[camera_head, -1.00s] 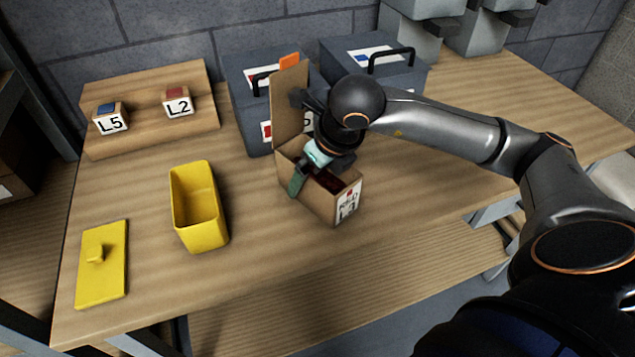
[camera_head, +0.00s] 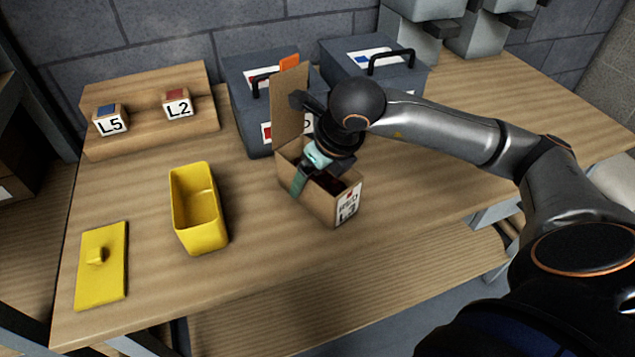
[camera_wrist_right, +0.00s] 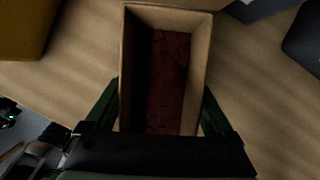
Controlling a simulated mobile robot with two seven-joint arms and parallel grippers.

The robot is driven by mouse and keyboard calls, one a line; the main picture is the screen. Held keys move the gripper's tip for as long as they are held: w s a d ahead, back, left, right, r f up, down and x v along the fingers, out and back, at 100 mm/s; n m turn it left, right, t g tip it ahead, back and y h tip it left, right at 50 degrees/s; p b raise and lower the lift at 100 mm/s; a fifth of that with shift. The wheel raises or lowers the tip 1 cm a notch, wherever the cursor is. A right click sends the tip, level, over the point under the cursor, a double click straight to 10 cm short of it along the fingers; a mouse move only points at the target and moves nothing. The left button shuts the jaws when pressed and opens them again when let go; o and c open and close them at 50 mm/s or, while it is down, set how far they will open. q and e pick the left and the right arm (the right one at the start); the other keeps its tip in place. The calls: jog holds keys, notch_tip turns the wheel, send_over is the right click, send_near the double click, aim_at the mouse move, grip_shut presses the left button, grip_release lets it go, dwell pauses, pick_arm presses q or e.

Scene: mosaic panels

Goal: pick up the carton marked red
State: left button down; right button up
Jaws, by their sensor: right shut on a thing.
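The carton with a red mark on its white label (camera_head: 348,203) is an open brown cardboard box, its tall back flap standing up with an orange tab. It appears to rest upright on the table. My right gripper (camera_head: 318,178) reaches down over it and is shut on its two side walls. In the right wrist view the carton (camera_wrist_right: 203,75) sits between the green fingers of the gripper (camera_wrist_right: 160,110), with dark red pieces (camera_wrist_right: 170,80) inside. The far finger is hidden in the head view.
A yellow open bin (camera_head: 200,235) and its yellow lid (camera_head: 103,280) lie left of the carton. Two grey boxes with handles (camera_head: 245,110) (camera_head: 410,85) stand close behind it. A wooden stand (camera_head: 145,125) holds blocks L5 and L2. The table's front edge is near; table right of the carton is clear.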

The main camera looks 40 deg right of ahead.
grip_shut()
jog(key=shift+r, duration=0.1)
